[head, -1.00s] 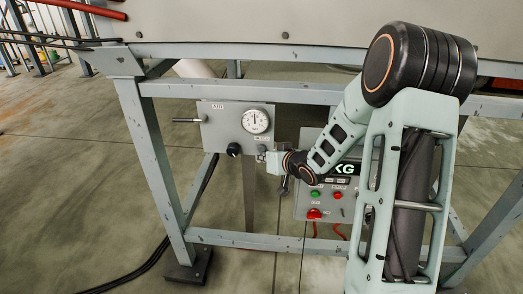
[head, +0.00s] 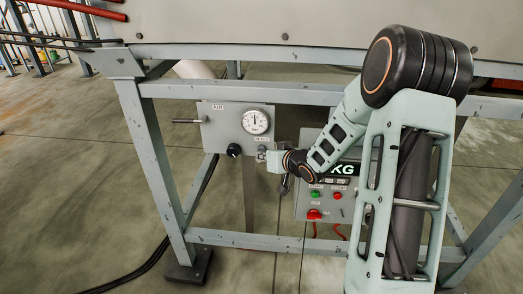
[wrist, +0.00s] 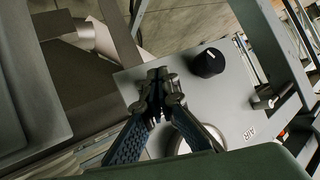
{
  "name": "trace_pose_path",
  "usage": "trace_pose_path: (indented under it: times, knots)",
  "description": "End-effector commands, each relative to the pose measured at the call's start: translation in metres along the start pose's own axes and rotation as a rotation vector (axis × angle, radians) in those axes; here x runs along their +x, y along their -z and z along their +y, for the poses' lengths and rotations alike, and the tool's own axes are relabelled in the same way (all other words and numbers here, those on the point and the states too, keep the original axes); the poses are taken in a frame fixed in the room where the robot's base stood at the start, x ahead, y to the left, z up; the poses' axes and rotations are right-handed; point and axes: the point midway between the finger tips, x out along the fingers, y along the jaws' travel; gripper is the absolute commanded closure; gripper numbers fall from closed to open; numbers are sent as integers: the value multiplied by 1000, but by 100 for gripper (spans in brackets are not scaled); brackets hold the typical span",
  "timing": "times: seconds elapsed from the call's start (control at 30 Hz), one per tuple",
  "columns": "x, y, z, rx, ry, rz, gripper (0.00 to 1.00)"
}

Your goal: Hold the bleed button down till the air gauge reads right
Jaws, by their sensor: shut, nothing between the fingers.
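The grey air panel (head: 222,132) hangs under the frame at centre-left, with a round white air gauge (head: 255,121) at its upper right. The gauge needle points roughly straight up; its figures are too small to read. The bleed button is under its small label (head: 261,140) and is hidden by my gripper (head: 263,155). In the wrist view my gripper (wrist: 165,88) is shut and empty, its fingertips at the panel face beside the black knob (wrist: 208,62). Whether the tips press the button cannot be told. The gauge (wrist: 198,141) is partly covered by a finger there.
A black knob (head: 234,150) sits just left of my gripper, and a lever handle (head: 187,121) sticks out at the panel's left. A control box (head: 313,207) with green and red buttons is at the lower right. Frame bars (head: 245,92) surround the panel.

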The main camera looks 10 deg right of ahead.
Motion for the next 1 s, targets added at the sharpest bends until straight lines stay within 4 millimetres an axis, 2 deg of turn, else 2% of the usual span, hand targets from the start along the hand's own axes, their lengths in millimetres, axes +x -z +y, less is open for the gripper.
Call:
trace_pose_path:
  times: [1.0]
  knots:
    - [6,4,4,0,0,1,100]
